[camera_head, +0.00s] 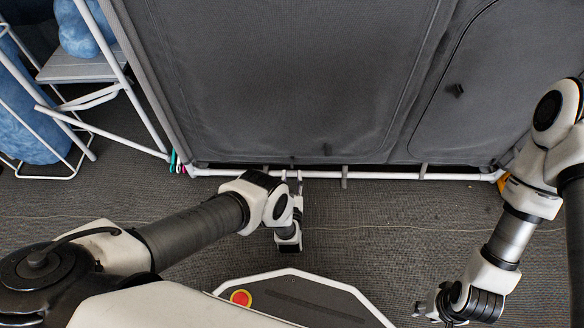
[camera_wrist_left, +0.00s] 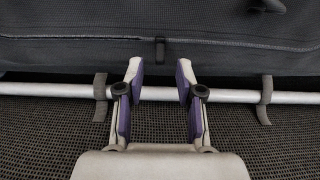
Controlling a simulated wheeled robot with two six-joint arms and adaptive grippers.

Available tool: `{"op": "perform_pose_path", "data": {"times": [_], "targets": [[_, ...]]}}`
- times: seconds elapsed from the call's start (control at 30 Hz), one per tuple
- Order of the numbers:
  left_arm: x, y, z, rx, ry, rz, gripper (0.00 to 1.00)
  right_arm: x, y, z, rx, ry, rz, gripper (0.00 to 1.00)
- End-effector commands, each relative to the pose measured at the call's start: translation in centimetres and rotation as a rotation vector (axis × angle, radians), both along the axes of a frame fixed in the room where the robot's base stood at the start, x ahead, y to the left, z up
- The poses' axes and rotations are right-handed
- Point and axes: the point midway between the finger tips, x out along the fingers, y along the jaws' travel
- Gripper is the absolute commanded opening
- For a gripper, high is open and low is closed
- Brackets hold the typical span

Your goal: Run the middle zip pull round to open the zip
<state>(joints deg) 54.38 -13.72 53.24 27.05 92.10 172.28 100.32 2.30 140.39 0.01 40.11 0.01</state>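The dark grey fabric front (camera_head: 290,80) of the awning kitchen has seams and small dark tabs. One tab, which looks like a zip pull (camera_wrist_left: 160,48), hangs at the lower seam, just beyond and between my left fingertips. In the head view, a small dark tab (camera_head: 292,160) shows at the lower edge, above my left gripper (camera_head: 291,177). My left gripper (camera_wrist_left: 160,82) is open and empty, its purple-lined fingers apart over the white bar. Another dark tab (camera_head: 327,150) is up and right. My right gripper (camera_head: 430,308) is low at the right, away from the fabric; its fingers are unclear.
A white bar (camera_head: 390,176) with grey straps (camera_head: 345,177) runs along the fabric's bottom. Another tab (camera_head: 456,90) is on the right panel. A white-framed rack (camera_head: 85,70) with blue bags stands at the left. The grey woven floor (camera_head: 370,235) is mostly clear.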

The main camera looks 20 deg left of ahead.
Motion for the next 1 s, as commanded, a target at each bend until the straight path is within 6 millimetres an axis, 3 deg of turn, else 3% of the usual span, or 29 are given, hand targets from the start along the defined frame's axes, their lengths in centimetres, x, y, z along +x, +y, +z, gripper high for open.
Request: {"op": "perform_pose_path", "data": {"times": [0.03, 0.2, 0.53, 0.57, 0.63, 0.67, 1.0], "targets": [[1.1, 0.3, -0.7, 0.002, -0.002, 0.0, 0.36, 0.0, 0.0, -1.5, 0.0, -0.001, -0.002, 0.36], [3.9, 1.1, -0.7, 0.002, 0.0, -0.001, 0.36, 0.2, -0.1, -3.7, -0.001, -0.004, -0.007, 0.36], [4.8, 1.4, -0.1, 0.002, 0.004, -0.001, 0.36, 0.2, -0.1, -3.8, -0.001, -0.006, -0.009, 0.36], [4.8, 1.4, -0.1, 0.003, 0.004, -0.001, 0.29, 0.2, -0.1, -3.8, -0.001, -0.006, -0.009, 0.36], [4.8, 1.4, -0.1, 0.003, 0.004, -0.001, 0.05, 0.2, -0.1, -3.8, -0.001, -0.006, -0.009, 0.36], [4.8, 1.4, -0.1, 0.003, 0.004, -0.001, 0.0, 0.2, -0.1, -3.8, -0.001, -0.006, -0.009, 0.36], [4.8, 1.6, 0.0, 0.003, 0.004, -0.001, 0.0, 0.2, -0.1, -3.6, -0.001, -0.005, -0.008, 0.36]]}}
